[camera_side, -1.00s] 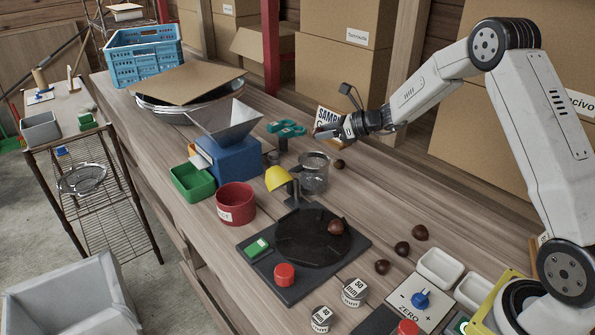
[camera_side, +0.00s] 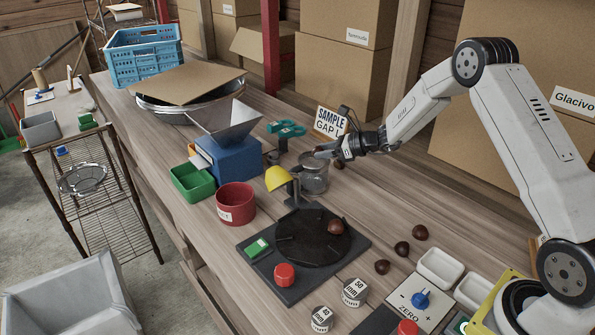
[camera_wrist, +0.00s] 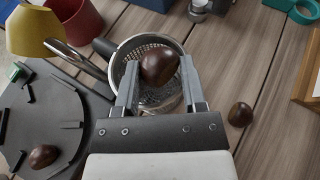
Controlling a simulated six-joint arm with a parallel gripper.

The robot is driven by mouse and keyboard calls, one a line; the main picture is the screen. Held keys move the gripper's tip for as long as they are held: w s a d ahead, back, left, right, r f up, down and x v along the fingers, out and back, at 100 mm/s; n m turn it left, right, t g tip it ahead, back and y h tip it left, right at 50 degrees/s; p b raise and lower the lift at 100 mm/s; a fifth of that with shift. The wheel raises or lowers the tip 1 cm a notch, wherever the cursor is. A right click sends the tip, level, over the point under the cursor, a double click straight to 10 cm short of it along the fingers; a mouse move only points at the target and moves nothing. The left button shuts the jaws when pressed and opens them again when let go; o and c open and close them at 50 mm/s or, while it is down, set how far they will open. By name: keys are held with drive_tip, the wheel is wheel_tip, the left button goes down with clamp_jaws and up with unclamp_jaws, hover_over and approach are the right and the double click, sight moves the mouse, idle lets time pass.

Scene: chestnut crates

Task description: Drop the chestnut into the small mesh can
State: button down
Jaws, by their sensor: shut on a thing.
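A brown chestnut (camera_wrist: 160,66) is clamped between the two fingertips of my gripper (camera_wrist: 158,75) in the wrist view. The small mesh can (camera_wrist: 128,62) is directly behind the chestnut in that view, its round rim and perforated floor partly hidden by the chestnut and fingers. In the side view the mesh can (camera_side: 314,182) stands on the bench with my gripper (camera_side: 322,152) just above its mouth. The chestnut is too small and covered to make out there.
A black turntable (camera_side: 300,238) with a chestnut (camera_side: 335,226) on it and a yellow-hooded lamp (camera_side: 278,178) stand beside the can. A red pot (camera_side: 236,203) is to the left. A loose chestnut (camera_wrist: 240,114) lies on the bench near the can. A sample sign (camera_side: 331,122) stands behind.

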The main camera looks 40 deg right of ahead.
drive_tip(key=shift+c, duration=0.4)
unclamp_jaws()
drive_tip(key=shift+d, duration=0.1)
drive_tip(key=v, duration=0.7)
drive_tip(key=shift+s, duration=0.35)
drive_tip(key=shift+r, duration=0.15)
